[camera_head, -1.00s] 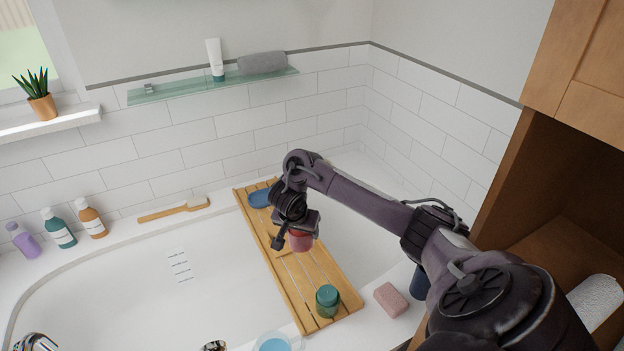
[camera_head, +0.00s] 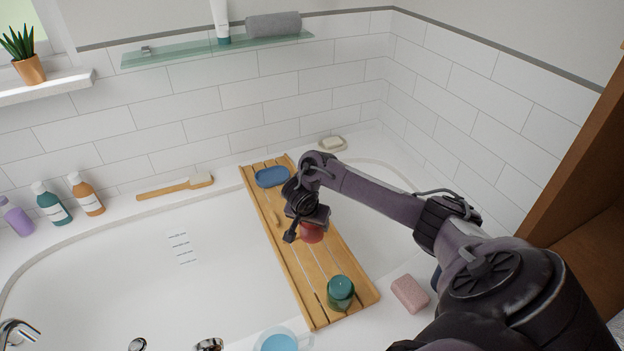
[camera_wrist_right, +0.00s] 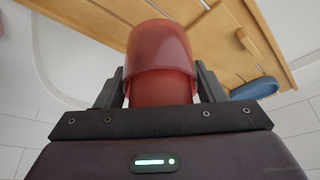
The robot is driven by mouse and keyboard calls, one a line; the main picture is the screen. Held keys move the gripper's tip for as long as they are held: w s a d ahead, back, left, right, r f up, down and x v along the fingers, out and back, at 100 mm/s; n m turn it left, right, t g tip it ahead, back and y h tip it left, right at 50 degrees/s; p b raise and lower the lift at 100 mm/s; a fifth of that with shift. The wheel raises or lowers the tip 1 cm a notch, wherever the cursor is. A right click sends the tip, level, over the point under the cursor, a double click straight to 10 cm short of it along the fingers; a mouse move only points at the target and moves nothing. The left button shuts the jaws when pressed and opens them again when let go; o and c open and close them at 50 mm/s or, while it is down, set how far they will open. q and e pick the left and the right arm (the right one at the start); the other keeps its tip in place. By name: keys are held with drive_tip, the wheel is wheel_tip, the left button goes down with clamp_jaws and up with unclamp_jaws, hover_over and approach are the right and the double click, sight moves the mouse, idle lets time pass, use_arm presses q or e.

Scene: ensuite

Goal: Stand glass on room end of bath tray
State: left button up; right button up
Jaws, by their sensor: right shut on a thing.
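The red, translucent glass (camera_head: 312,233) is held by my right gripper (camera_head: 303,225) over the middle of the wooden bath tray (camera_head: 287,262). In the right wrist view, the glass (camera_wrist_right: 160,60) sits between the two fingers of my right gripper (camera_wrist_right: 160,88), with the tray (camera_wrist_right: 235,45) behind it. I cannot tell whether the glass touches the slats. The tray lies across the bath. A green jar (camera_head: 341,291) stands on its near end, and a blue dish (camera_head: 272,177) lies on its far end. My left gripper is out of view.
A pink soap bar (camera_head: 410,293) lies on the bath rim right of the tray's near end. A cup of blue liquid (camera_head: 279,342) stands at the bottom edge. A brush (camera_head: 175,188) and several bottles line the wall side. A glass shelf (camera_head: 215,49) hangs above.

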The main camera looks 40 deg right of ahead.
wheel_tip(320, 180, down, 3)
drive_tip(key=shift+f+b, duration=0.15)
drive_tip(key=shift+b, duration=0.2)
wheel_tip(320, 180, down, 4)
drive_tip(key=shift+r+b, duration=0.25)
drive_tip(key=shift+b, duration=0.4)
drive_tip(key=shift+w+f, duration=0.1)
drive_tip(key=shift+f, duration=0.3)
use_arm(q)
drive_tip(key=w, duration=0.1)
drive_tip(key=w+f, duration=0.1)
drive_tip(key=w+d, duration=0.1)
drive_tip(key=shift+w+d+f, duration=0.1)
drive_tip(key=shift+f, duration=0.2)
use_arm(e)
drive_tip(key=o, duration=1)
drive_tip(key=shift+f, duration=0.1)
drive_tip(key=shift+o, duration=0.2)
